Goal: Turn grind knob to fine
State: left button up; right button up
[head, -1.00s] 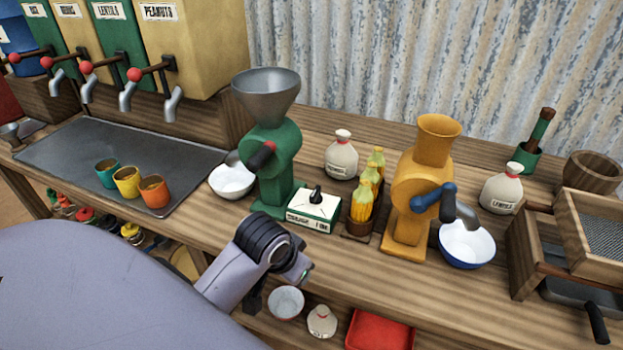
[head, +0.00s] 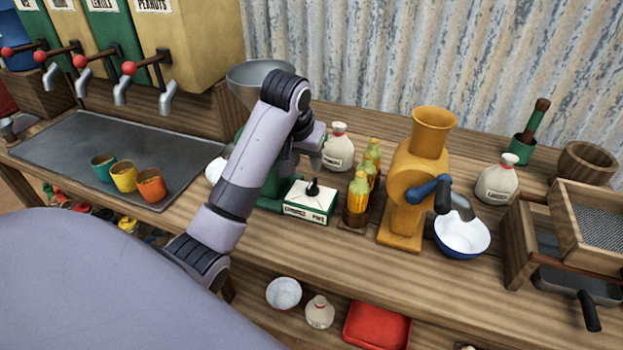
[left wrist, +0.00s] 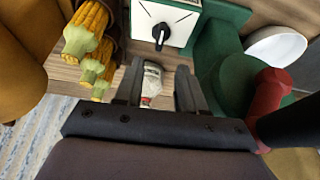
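The grind knob (head: 312,188) is a small black pointer knob on the white-topped box (head: 296,205) at the foot of the green grinder (head: 270,198). The box front has a label reading FINE on its right and a smaller label on its left. The knob also shows in the left wrist view (left wrist: 160,33), on the white dial face beyond the fingertips. My left gripper (head: 315,165) is just above the knob, apart from it. In the left wrist view its two fingers (left wrist: 160,78) are spread with nothing between them. My arm hides much of the green grinder. My right gripper is out of view.
Corn cobs (head: 360,190) stand in a holder right of the box, with a white sack (head: 338,148) behind. An orange grinder (head: 408,190) with a blue crank and a white bowl (head: 462,236) stand farther right. The counter front (head: 330,248) is clear.

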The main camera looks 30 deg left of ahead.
aim_at(312, 182)
pick_arm(q)
jog(key=x, duration=0.9)
jog(key=shift+w+f, duration=0.15)
jog(key=shift+f, duration=0.05)
grip_shut()
